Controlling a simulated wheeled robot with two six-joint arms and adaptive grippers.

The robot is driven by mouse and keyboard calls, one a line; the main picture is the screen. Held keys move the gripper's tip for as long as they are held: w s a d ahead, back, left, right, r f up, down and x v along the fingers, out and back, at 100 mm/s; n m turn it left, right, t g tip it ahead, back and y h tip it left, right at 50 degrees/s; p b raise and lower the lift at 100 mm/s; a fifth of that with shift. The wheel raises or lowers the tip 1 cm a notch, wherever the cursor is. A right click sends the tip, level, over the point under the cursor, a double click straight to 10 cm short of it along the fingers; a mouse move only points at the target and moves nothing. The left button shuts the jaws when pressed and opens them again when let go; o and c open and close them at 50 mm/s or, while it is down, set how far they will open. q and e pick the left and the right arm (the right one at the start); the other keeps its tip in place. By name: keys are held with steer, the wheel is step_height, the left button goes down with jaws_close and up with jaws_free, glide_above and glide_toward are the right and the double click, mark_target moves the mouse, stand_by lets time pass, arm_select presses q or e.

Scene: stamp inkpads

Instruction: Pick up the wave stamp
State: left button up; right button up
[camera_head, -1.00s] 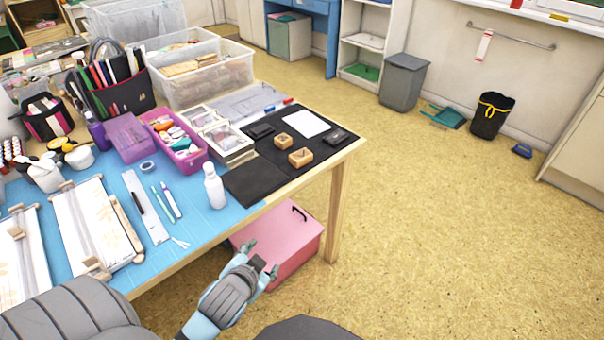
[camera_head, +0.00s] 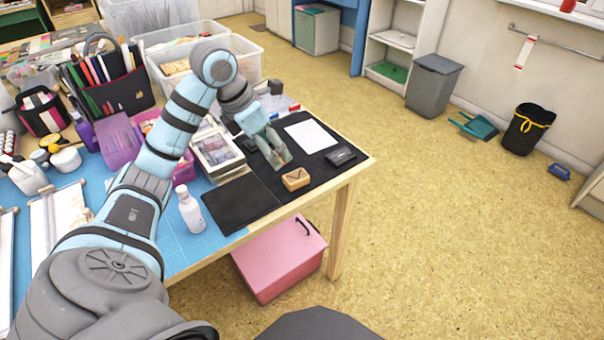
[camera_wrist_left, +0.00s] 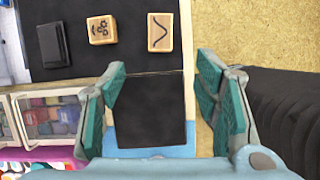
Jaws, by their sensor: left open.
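The wave stamp (camera_head: 296,179) is a small wooden block with a curved line on top. It lies on the black mat (camera_head: 359,169) near the table's right edge. In the left wrist view the wave stamp (camera_wrist_left: 159,32) sits upper middle, just beyond my fingertips and not between them. A second wooden stamp (camera_wrist_left: 101,29) with a dotted, curly mark lies to its left; my gripper hides it in the head view. My left gripper (camera_head: 280,160) is open and empty above the mat, fingers downward; its teal fingers (camera_wrist_left: 162,65) are spread wide. My right gripper is out of view.
A black inkpad (camera_head: 340,157) and a white card (camera_head: 311,136) lie on the mat. Another inkpad (camera_wrist_left: 53,45) shows in the wrist view. A dark square sheet (camera_head: 240,205), a white bottle (camera_head: 190,210) and clear-lidded boxes (camera_head: 219,152) stand close. Open floor lies right.

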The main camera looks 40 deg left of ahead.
arm_select(q)
steer(key=b, duration=0.1)
glide_toward(295, 176)
steer(key=f, duration=0.2)
steer(key=b+x, duration=0.1)
steer(key=x, duration=0.4)
steer(key=b+x, duration=0.1)
steer(key=x, duration=0.1)
steer(key=shift+w+d+f+b, duration=0.15)
steer(key=shift+w+b, duration=0.15)
steer(key=shift+w, duration=0.1)
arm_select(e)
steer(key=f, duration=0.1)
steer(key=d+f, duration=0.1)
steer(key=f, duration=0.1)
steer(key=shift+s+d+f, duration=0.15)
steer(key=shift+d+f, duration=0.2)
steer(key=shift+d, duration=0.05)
arm_select(q)
steer(key=c, duration=1.2)
steer(key=shift+c, duration=0.2)
